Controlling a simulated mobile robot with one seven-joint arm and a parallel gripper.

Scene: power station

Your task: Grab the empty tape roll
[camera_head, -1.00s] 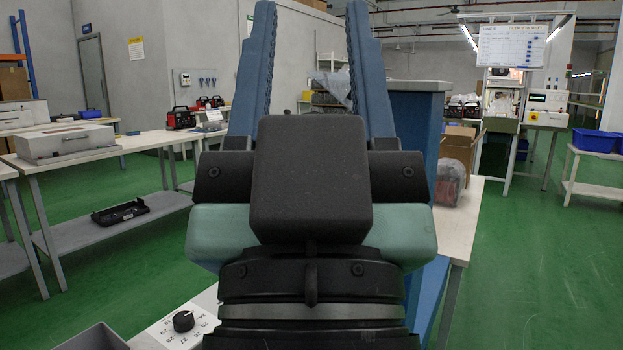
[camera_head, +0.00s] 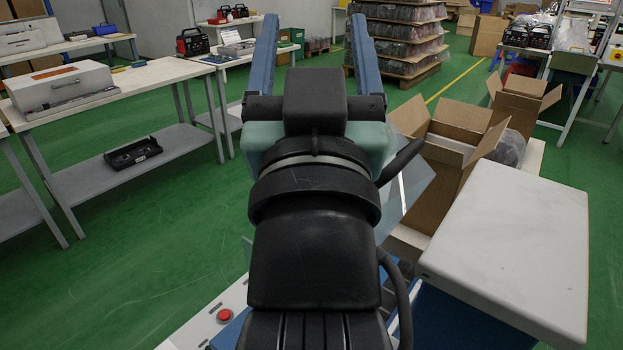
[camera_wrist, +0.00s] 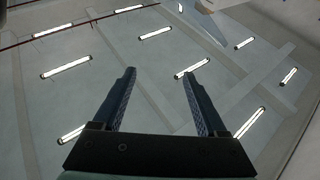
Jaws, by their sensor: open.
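My gripper (camera_head: 318,65) is open and empty, its two blue fingers pointing up and away in the head view. In the wrist view my gripper (camera_wrist: 160,88) shows both fingers wide apart against the ceiling with its lights, with nothing between them. I cannot make out an empty tape roll in either view. My arm hides the middle of the head view.
Open cardboard boxes (camera_head: 455,150) stand close on the right, beside a white-topped surface (camera_head: 515,240). A long workbench (camera_head: 130,85) stands at left, with a black tray (camera_head: 133,153) on its lower shelf. Green floor lies free between.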

